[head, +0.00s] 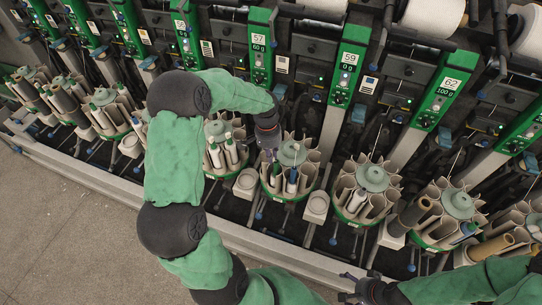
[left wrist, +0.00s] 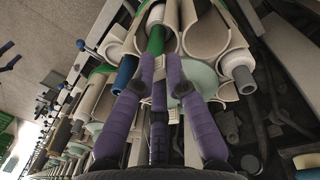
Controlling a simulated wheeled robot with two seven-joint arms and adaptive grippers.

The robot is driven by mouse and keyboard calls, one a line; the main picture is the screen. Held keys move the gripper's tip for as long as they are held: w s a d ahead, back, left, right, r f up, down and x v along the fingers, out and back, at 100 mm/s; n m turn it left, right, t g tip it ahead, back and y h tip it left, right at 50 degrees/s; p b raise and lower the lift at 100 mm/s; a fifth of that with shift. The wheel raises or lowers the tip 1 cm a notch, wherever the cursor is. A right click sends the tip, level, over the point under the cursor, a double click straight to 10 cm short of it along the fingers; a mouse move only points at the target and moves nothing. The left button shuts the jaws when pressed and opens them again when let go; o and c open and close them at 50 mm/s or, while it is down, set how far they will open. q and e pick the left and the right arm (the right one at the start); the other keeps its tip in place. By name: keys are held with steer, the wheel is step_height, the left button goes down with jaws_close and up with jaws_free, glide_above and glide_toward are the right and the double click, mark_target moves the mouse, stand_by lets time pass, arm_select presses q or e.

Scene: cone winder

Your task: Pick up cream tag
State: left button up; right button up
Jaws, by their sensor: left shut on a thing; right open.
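My left gripper (head: 270,153) points down at the back of a round bobbin magazine (head: 283,192) below the unit marked 57. In the left wrist view, its purple fingers (left wrist: 160,66) come close together on a small pale piece (left wrist: 159,72), which looks like the cream tag; the fingers hide most of it. A green tube (left wrist: 155,40) and a blue-ended one (left wrist: 125,72) stand in magazine pockets just beyond the fingertips. My right gripper (head: 362,290) is open and empty at the bottom, in front of the machine.
Neighbouring magazines (head: 367,190) with grey lids and upright tubes stand close on both sides. Green numbered panels (head: 347,66) and dark winding units rise behind. A pale rail (head: 275,246) runs along the front. Floor at the lower left is clear.

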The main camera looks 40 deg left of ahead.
arm_select(q)
steer(key=shift+r, duration=0.55)
step_height(320, 180, up, 2)
steer(key=shift+r+p, duration=0.1)
steer(key=shift+p, duration=0.2)
steer(key=s+d+r+p, duration=0.2)
steer(key=s+r, duration=0.4)
steer(key=s+d+r+p, duration=0.2)
steer(key=s+r, duration=0.4)
steer(key=s, duration=0.1)
steer(key=shift+d+r+p, duration=0.35)
steer(key=shift+p, duration=0.05)
